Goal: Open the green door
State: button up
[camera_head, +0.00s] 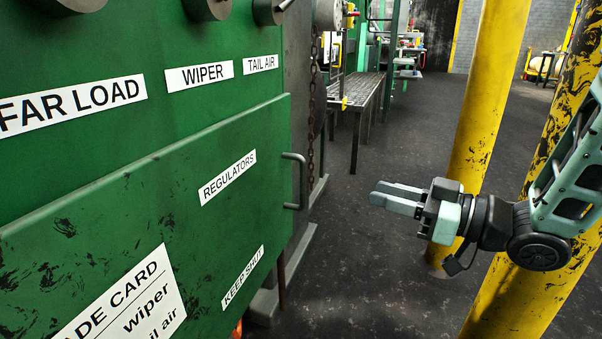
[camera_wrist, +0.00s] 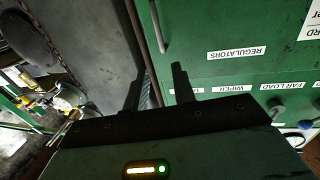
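The green door (camera_head: 130,205) is the panel marked REGULATORS and KEEP SHUT, at the left of the head view. It looks closed. Its grey bar handle (camera_head: 303,180) stands upright at the door's right edge. My gripper (camera_head: 376,194) is to the right of the handle, apart from it, with its fingers pointing left towards it. In the wrist view the two dark fingers (camera_wrist: 157,85) are spread with nothing between them. There the green door (camera_wrist: 210,25) is at the upper right and the handle (camera_wrist: 157,28) is at the top, beyond the fingertips.
Yellow posts (camera_head: 480,110) stand close behind and beside my arm. A metal bench (camera_head: 355,92) is farther back. A chain (camera_head: 312,110) hangs beside the cabinet's grey side. Dark floor (camera_head: 370,270) is clear below the gripper.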

jog(key=b, duration=0.3)
send_over(303, 202)
jog(key=d, duration=0.1)
jog(key=shift+w+a, duration=0.3)
jog(key=shift+a, duration=0.25)
grip_shut()
